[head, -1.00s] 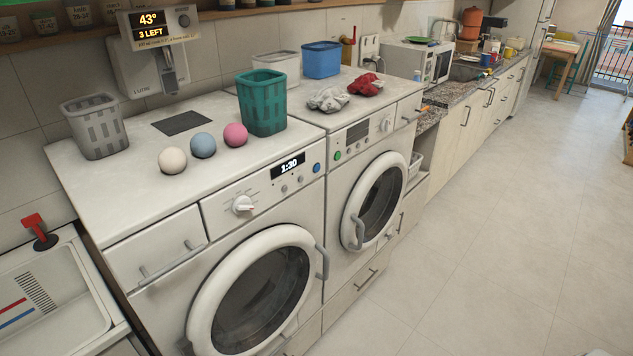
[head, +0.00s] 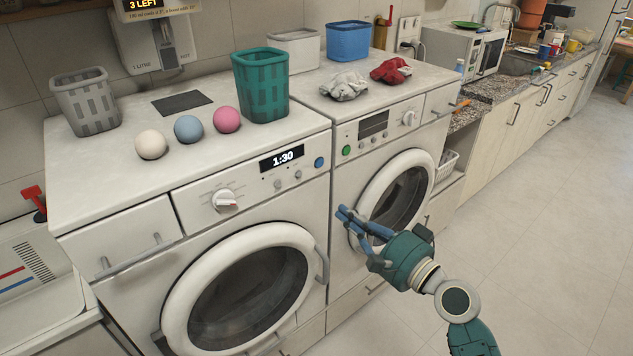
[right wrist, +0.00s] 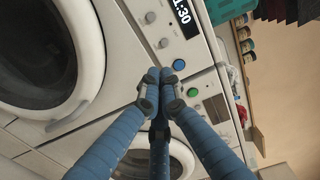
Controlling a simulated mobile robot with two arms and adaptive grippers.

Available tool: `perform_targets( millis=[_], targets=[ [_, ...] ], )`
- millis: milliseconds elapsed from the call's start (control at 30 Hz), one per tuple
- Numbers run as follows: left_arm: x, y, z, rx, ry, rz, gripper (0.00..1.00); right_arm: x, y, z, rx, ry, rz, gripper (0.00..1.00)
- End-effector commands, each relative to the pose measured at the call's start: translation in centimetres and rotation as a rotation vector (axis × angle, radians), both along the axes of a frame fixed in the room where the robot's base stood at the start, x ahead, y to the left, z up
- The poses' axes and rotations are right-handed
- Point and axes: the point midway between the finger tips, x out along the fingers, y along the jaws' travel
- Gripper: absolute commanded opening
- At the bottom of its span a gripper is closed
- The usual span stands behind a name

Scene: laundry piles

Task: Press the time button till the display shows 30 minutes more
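The left washing machine's display (head: 282,158) reads 1:30; it also shows in the right wrist view (right wrist: 182,12). Small grey buttons (head: 298,174) sit below it, and a blue button (head: 319,162) is at its right. In the right wrist view a grey button (right wrist: 163,43) and the blue button (right wrist: 178,64) lie just beyond my fingertips. Button labels are too small to read. My right gripper (head: 343,213) is in front of the machines, below and right of the panel, apart from it. Its blue fingers are together and empty (right wrist: 160,76). My left gripper is out of view.
The right machine (head: 385,133) has a dark display and a green button (head: 346,150). A dial (head: 224,200) sits left of the lit display. Door handles (head: 322,265) stick out. Balls, baskets and cloths (head: 391,70) lie on top. The floor at right is clear.

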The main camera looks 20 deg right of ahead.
Motion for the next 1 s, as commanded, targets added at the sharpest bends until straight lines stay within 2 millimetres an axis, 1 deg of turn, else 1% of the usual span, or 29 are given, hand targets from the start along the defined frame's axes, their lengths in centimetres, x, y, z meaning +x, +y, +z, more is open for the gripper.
perform_targets(
  millis=[67,333,467,567,900,1000],
  targets=[
    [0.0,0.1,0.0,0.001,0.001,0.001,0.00,-0.1,0.1,0.3,0.005,-0.005,0.003,0.00],
    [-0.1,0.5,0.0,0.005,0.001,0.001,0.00,0.0,0.0,0.3,0.004,-0.004,0.002,0.00],
    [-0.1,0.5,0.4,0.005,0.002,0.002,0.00,0.7,0.2,0.4,0.004,-0.005,0.001,0.00],
    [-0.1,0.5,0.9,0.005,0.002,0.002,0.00,2.0,0.7,0.6,0.005,-0.006,0.001,0.00],
    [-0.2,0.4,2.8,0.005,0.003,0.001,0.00,8.7,3.2,0.6,0.006,-0.004,0.002,0.00],
    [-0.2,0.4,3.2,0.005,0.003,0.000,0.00,10.4,3.8,0.6,0.005,-0.003,0.001,0.00]
  ],
)
